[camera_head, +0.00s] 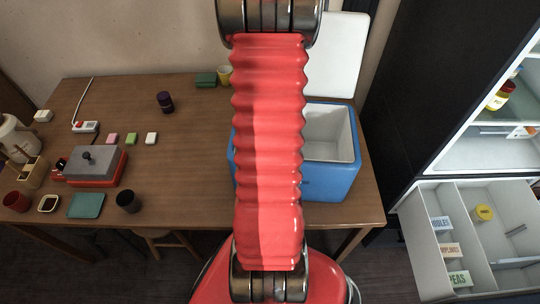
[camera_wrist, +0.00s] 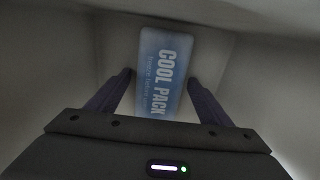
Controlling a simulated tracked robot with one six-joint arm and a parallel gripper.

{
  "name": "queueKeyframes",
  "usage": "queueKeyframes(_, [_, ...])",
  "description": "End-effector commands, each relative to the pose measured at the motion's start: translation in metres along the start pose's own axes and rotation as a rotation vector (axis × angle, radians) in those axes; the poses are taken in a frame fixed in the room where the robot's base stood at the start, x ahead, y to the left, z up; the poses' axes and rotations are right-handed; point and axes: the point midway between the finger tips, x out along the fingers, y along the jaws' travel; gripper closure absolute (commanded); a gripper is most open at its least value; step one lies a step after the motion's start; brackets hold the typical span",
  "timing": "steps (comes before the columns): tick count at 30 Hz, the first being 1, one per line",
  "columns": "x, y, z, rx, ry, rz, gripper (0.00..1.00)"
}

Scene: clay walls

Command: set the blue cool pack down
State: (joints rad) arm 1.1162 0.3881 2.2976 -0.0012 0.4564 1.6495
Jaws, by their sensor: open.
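The blue cool pack (camera_wrist: 167,70) shows in the wrist view, a flat pale-blue slab with white "COOL PACK" lettering. It lies inside a pale-walled space that looks like the inside of the cooler. My gripper (camera_wrist: 160,78) is open, its two dark fingers to the left and right of the pack, with gaps on both sides. How far the fingertips are above the pack I cannot tell. In the head view my red arm hides the gripper and the pack. The blue cooler (camera_head: 341,178) stands open on the table's right end, its white lid raised behind.
Pale walls surround my gripper closely in the wrist view. The wooden table (camera_head: 190,165) holds a red-and-grey appliance (camera_head: 92,166), a dark cup (camera_head: 128,202) and small blocks at left. An open freezer drawer (camera_head: 420,228) with labelled packets stands at right.

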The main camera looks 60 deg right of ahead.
Motion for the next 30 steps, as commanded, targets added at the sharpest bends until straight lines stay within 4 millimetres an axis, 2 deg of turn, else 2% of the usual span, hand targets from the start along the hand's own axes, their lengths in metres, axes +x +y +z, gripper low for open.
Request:
queueKeyframes(7, [-0.003,0.0,0.0,0.0,0.0,-0.001,0.27])
queueKeyframes(11, [-0.011,-0.001,0.0,0.0,0.0,-0.002,0.27])
queueKeyframes(30, [-0.094,-0.001,0.0,0.0,0.0,-0.004,0.27])
